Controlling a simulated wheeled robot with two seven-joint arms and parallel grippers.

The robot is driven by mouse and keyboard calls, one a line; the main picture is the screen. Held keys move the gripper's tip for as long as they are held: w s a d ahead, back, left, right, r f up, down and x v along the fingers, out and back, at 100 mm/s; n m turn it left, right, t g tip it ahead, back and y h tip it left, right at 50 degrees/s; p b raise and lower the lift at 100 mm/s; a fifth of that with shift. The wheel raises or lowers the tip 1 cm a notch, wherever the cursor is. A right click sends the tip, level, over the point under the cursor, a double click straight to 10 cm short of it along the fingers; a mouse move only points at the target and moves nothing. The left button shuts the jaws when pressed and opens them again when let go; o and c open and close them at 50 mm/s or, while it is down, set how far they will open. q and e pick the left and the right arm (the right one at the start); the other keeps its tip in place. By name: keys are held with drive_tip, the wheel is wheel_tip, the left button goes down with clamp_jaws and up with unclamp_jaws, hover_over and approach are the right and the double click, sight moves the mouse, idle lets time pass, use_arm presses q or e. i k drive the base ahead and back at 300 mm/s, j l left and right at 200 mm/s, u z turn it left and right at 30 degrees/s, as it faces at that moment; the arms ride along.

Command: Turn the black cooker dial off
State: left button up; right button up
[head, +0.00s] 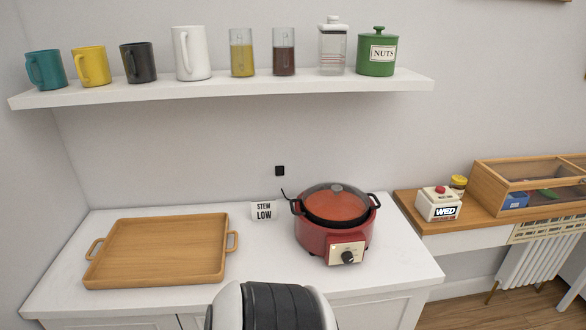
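A red cooker (318,236) with a glass lid stands on the right part of the white counter. Its black dial (347,257) sits on a pale front panel (345,249) facing me. The markings around the dial are too small to read, so I cannot tell its setting. A white and black rounded part, probably mine, shows at the bottom centre, in front of the counter. Neither gripper's fingers show in the head view.
A wooden tray (120,276) lies on the counter's left. A small "STEW LOW" card (264,211) stands left of the cooker. A shelf (230,88) above holds mugs and jars. A wooden side table (437,224) to the right bears a box with a red button (438,204).

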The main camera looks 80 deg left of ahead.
sight(347, 258)
drive_tip(key=u, duration=2.1)
